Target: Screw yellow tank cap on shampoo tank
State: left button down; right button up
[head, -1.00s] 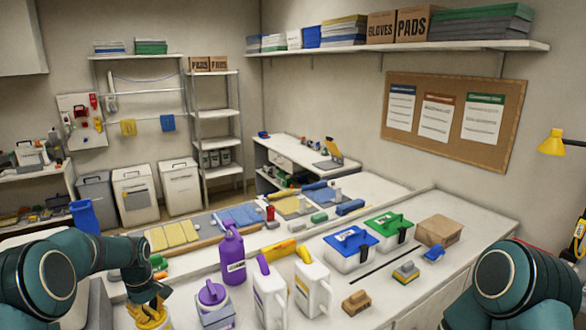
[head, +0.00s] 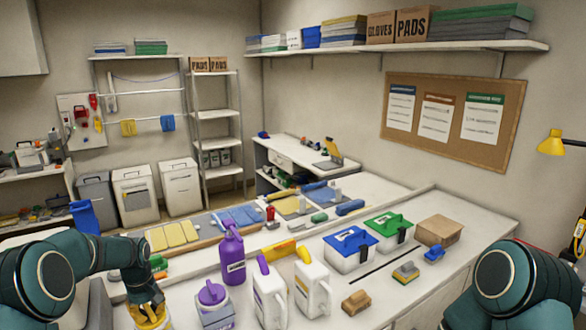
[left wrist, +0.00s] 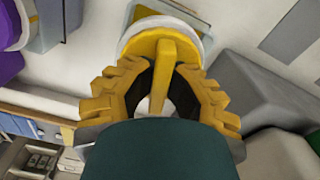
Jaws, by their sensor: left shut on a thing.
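The yellow tank cap (left wrist: 165,48) has a raised grip bar and shows in the left wrist view. My left gripper (left wrist: 160,98), with yellow ridged fingers, is shut with the bar between its fingers. A white rounded rim shows just around and under the cap; I cannot tell whether the cap is seated on it or only above it. In the head view my left gripper (head: 149,308) points down at the lower left edge, over something yellow and white. The shampoo tank's body is mostly hidden or cut off there. My right gripper is out of view.
Beside the gripper stand a grey box with a purple cap (head: 211,294), a purple jug (head: 232,256) and white jugs (head: 270,295) (head: 312,287). Bins with blue (head: 351,240) and green lids (head: 388,224) stand farther right.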

aim_at(148, 308)
pick_arm(q)
jog(key=m, duration=0.1)
jog(key=f+m, duration=0.1)
jog(key=shift+s+m, duration=0.25)
jog(key=shift+m, duration=0.15)
jog(key=c, duration=0.8)
grip_release()
jog(key=shift+r, duration=0.1)
jog(key=shift+w+r+p, duration=0.2)
jog(key=shift+r+p, duration=0.6)
jog(key=shift+r, duration=0.35)
jog(key=shift+r+p, duration=2)
jog(key=shift+r, duration=1.55)
